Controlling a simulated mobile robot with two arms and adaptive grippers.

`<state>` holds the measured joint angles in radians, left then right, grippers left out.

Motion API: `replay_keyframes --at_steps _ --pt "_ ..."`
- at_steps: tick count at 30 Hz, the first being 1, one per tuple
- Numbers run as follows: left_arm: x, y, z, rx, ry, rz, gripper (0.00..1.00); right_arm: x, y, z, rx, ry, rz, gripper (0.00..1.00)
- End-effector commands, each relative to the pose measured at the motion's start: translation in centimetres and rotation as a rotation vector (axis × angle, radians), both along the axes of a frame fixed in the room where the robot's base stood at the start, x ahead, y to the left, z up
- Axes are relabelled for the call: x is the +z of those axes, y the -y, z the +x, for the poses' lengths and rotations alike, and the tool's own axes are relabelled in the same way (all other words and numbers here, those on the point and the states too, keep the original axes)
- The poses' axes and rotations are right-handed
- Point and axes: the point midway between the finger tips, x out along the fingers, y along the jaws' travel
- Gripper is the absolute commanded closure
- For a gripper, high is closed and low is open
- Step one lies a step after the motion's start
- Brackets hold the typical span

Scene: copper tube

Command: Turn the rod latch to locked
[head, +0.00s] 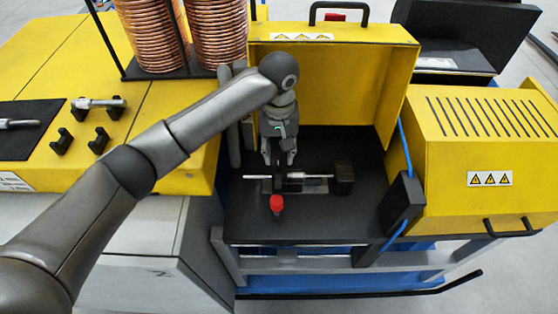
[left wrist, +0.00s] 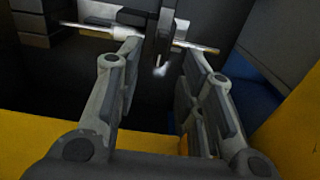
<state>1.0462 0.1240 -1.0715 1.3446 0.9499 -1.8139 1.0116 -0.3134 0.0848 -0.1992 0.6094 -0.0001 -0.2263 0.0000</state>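A thin metal rod (head: 258,177) lies roughly level across a small fixture on the black work surface, left of a black block (head: 343,180). A red knob (head: 276,203) stands just in front of the rod. I cannot tell which part is the latch or how it is set. My left gripper (head: 279,160) points down just behind and above the rod. In the left wrist view, its fingers (left wrist: 160,65) are apart with nothing gripped, and the rod (left wrist: 195,46) crosses beyond the fingertips, with a dark upright piece in front of it. My right gripper is not seen.
A raised yellow cover (head: 330,85) stands behind the work surface. A yellow vented housing (head: 485,135) is at the right, with a black box (head: 401,203) and blue cable beside it. Copper coils (head: 150,35) stand back left. The front of the black surface (head: 320,225) is clear.

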Motion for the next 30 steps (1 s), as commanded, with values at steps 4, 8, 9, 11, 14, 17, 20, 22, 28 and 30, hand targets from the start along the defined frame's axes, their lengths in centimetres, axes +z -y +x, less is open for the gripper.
replay_keyframes --at_steps 4,8,9,11,14,17,20,22,28,30 --pt "-2.8 -0.1 -0.1 0.0 -0.003 0.002 0.64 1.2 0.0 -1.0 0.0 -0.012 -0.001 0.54" --pt "-4.9 -0.1 -0.1 0.0 -0.001 0.002 0.64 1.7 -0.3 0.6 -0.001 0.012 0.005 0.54" --pt "-5.4 0.0 0.0 -0.001 0.0 0.001 0.64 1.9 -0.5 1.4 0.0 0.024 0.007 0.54" --pt "-6.0 0.0 0.0 -0.002 0.0 0.001 0.64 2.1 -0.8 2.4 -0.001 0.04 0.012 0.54" --pt "-6.7 0.0 -0.1 -0.003 0.001 0.0 0.64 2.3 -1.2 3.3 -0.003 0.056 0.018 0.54" --pt "-7.0 0.0 -0.1 -0.004 0.001 0.0 0.64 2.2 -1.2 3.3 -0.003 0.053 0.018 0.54" --pt "-7.1 0.0 0.0 -0.004 0.001 -0.001 0.64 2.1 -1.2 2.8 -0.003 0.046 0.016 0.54" --pt "-7.1 0.0 0.0 -0.004 0.001 -0.001 0.64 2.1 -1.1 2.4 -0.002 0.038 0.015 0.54" --pt "-7.0 0.0 0.0 -0.003 0.001 -0.001 0.85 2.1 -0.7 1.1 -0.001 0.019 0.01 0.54" --pt "-7.0 0.0 0.0 -0.003 0.001 -0.001 0.94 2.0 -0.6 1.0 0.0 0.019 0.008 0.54"
